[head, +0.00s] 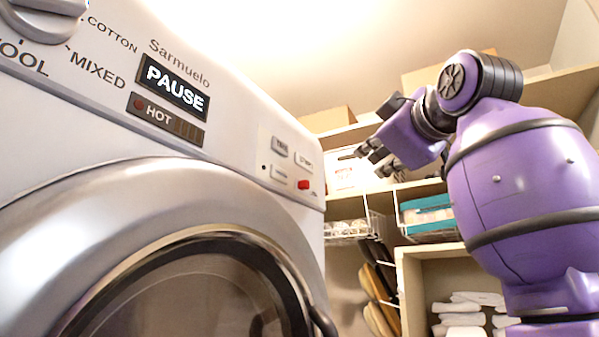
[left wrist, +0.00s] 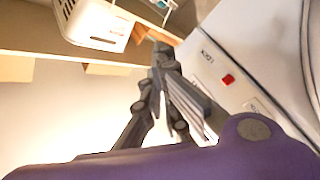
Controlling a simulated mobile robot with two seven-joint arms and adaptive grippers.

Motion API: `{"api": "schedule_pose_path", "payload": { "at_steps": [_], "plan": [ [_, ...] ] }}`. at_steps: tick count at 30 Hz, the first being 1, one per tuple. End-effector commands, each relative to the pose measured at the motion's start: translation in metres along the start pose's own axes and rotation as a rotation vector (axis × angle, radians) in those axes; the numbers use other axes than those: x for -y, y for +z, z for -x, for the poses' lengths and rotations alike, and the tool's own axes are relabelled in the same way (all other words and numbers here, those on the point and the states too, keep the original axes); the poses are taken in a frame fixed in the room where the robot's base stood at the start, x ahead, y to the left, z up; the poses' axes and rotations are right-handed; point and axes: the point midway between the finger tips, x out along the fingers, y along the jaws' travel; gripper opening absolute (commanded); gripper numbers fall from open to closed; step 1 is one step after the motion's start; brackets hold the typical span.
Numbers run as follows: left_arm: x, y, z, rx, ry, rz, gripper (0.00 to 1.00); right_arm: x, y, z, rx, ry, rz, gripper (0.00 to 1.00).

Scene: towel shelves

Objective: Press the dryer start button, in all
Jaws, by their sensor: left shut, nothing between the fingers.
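The white front-loading dryer (head: 110,115) fills the left of the head view, its round door (head: 190,290) below. Its display (head: 175,86) reads PAUSE, with HOT below it. At the panel's right end are several small white buttons and a red one (head: 303,185). In the left wrist view the red button (left wrist: 228,79) shows on the white panel. My left gripper (head: 347,156) is shut and empty, right of and above the red button in the head view. In the left wrist view the gripper (left wrist: 200,130) points toward the panel, with no contact on the red button visible. My right gripper is not in view.
Wooden shelves (head: 445,187) stand behind on the right. They hold a teal bin (head: 427,214), wire baskets (head: 345,229), and folded white towels (head: 462,320). A white basket (left wrist: 95,22) shows in the left wrist view. A large knob (head: 45,18) is at the dryer's upper left.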

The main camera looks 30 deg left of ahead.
Motion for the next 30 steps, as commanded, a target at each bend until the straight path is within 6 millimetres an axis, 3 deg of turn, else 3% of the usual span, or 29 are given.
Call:
{"api": "schedule_pose_path", "payload": {
  "at_steps": [17,30],
  "plan": [
    [0.002,-0.002,-0.003,-0.002,-0.001,0.001,0.0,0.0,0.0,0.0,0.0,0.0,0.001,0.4],
    [0.031,-0.031,-0.042,-0.002,-0.001,0.003,0.0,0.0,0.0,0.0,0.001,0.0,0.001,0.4]
  ]
}}
